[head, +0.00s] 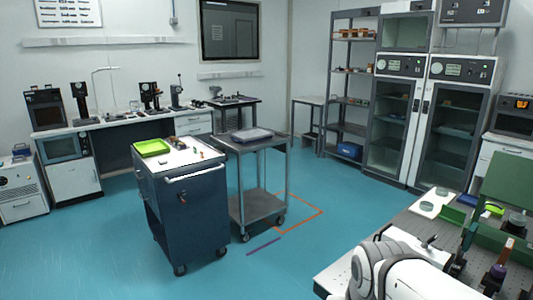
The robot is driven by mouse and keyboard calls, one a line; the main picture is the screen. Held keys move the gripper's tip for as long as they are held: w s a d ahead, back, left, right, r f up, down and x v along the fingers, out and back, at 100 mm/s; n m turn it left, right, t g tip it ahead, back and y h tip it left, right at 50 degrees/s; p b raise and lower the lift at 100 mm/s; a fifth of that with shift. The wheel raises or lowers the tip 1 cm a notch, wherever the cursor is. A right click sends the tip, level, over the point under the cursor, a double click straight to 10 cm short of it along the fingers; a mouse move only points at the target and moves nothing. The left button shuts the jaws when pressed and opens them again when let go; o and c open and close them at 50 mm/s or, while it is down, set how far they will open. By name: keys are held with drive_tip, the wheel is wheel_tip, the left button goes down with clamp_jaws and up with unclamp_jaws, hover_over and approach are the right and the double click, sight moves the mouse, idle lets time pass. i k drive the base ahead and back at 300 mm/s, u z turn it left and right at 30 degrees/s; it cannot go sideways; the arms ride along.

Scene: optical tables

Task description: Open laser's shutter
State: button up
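I cannot pick out a laser or its shutter for sure in the head view. A perforated optical table (338,272) fills the lower right corner, with small dark and coloured parts on it. Green panels (507,182) stand on its far right part. White rounded links of my own arm cover part of the table at the bottom and hide what is behind them. My gripper's fingers do not show.
A dark blue tool cart (190,215) with a green tray (151,147) stands mid-floor, beside a grey trolley (257,205). A workbench with instruments (120,123) lines the left wall. Shelving and glass cabinets (395,125) stand at the back right. Blue floor is open at the left and centre.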

sight(434, 238)
drive_tip(key=z, duration=0.45)
drive_tip(key=i, duration=0.35)
drive_tip(key=z, duration=0.15)
